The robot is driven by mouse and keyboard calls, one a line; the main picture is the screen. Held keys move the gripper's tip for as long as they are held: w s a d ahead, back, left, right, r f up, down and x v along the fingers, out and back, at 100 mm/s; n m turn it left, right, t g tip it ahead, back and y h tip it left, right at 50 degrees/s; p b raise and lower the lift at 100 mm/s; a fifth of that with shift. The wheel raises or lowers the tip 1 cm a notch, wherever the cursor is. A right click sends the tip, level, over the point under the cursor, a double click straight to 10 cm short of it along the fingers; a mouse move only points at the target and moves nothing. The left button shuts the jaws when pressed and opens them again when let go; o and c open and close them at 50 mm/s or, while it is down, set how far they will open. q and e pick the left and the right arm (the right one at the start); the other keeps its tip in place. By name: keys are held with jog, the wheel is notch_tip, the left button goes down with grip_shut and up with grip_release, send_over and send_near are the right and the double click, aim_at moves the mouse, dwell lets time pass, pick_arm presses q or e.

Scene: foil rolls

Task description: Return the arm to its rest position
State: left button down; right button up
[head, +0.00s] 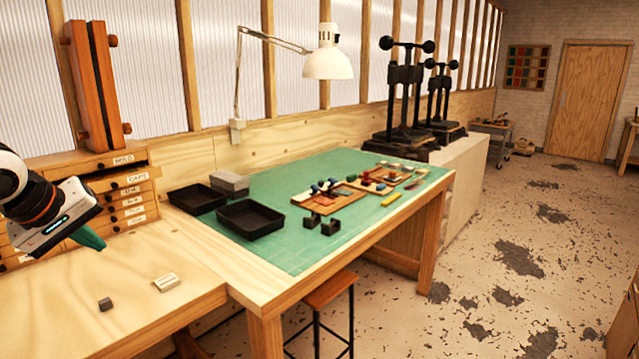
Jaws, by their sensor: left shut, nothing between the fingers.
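My left gripper (91,240) comes in from the left edge, with a white and black wrist and green fingers pointing down and right. Its fingers are together and empty. It hangs above the wooden bench top (120,290), in front of the labelled drawer cabinet (130,190). My right gripper is not in the head view.
A small dark block (105,304) and a pale block (166,282) lie on the bench. Black trays (250,219), wooden boards with small tools (335,202) and a lamp (328,62) are on or over the green-topped table (290,245). A stool (328,290) stands below.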

pick_arm(q)
jog(key=w+d+f+n+g+h, duration=0.1)
jog(key=w+d+f+n+h, duration=0.3)
jog(key=d+f+n+h, duration=0.4)
jog(key=w+d+f+n+h, duration=0.4)
jog(key=d+f, duration=0.3)
jog(key=f, duration=0.3)
jog(key=s+a+f+n+t+y, duration=0.1)
jog(key=a+f+n+t+y, duration=0.2)
jog(key=f+n, duration=1.1)
jog(key=s+a+f+n+t+y, duration=0.1)
jog(key=a+f+n+t+y, duration=0.2)
jog(key=f+n, duration=1.15)
jog(key=s+f+n+g+y, duration=0.5)
jog(key=s+f+n, duration=0.7)
jog(key=s+f, duration=1.15)
jog(key=s+d+f+n+g, duration=0.1)
jog(key=s+f+n+g, duration=0.2)
jog(key=s, duration=1.1)
jog(key=s+d+f+n+g+y, duration=0.1)
jog(key=s+f+n, duration=0.4)
jog(key=s, duration=0.9)
notch_tip(320, 180, down, 4)
jog(key=shift+s+d+r+g+y, duration=0.3)
jog(key=shift+d+g, duration=0.5)
jog(key=shift+g, duration=0.4)
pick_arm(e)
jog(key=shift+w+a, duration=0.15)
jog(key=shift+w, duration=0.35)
